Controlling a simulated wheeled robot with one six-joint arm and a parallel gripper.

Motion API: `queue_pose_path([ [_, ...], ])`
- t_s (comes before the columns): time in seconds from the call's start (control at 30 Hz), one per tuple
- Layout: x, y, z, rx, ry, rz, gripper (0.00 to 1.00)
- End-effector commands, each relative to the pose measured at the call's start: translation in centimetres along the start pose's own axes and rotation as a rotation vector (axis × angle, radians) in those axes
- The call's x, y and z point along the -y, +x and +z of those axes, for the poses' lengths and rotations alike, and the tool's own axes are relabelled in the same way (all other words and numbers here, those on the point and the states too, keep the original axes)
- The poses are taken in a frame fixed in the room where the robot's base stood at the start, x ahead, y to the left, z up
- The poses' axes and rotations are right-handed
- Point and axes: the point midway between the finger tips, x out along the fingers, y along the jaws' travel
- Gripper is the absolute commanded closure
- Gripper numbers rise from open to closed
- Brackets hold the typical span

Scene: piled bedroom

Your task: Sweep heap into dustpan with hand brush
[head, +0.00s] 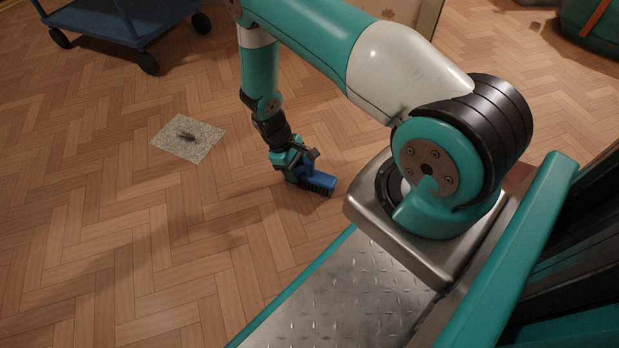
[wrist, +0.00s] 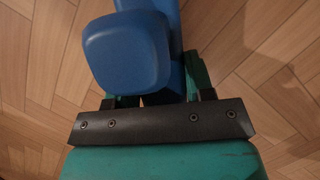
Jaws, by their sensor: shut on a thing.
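My gripper (head: 293,168) is low over the wooden floor, shut on a blue hand brush (head: 318,182). In the wrist view the blue brush (wrist: 127,50) stands out beyond my gripper (wrist: 150,98), and its handle end is close to the camera. The bristles are hidden, and I cannot tell whether they touch the floor. A small dark heap (head: 187,135) lies on a pale speckled square (head: 190,148), left of my gripper and apart from the brush. I see no clear dustpan in either view.
A blue wheeled cart (head: 110,22) stands at the back left. A pale box or panel (head: 412,12) stands at the back, and a green bag-like thing (head: 592,22) is at the far right. The herringbone floor (head: 120,235) between the square and my base is clear.

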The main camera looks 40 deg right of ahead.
Motion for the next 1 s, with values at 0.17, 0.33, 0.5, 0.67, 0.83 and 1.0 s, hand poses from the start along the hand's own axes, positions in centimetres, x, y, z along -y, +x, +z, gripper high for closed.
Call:
queue_pose_path([
  [0.17,0.0,-0.7,0.3,0.000,0.000,0.000,0.84],
  [0.33,0.0,-1.2,0.5,0.000,0.000,0.000,0.84],
  [0.5,0.0,-1.6,0.7,0.000,0.000,0.000,0.84],
  [0.67,0.0,-2.1,0.9,0.000,0.000,0.000,0.84],
  [0.83,0.0,-2.5,1.0,0.000,0.000,0.000,0.84],
  [1.0,0.0,-2.6,1.1,0.000,0.000,0.000,0.84],
])
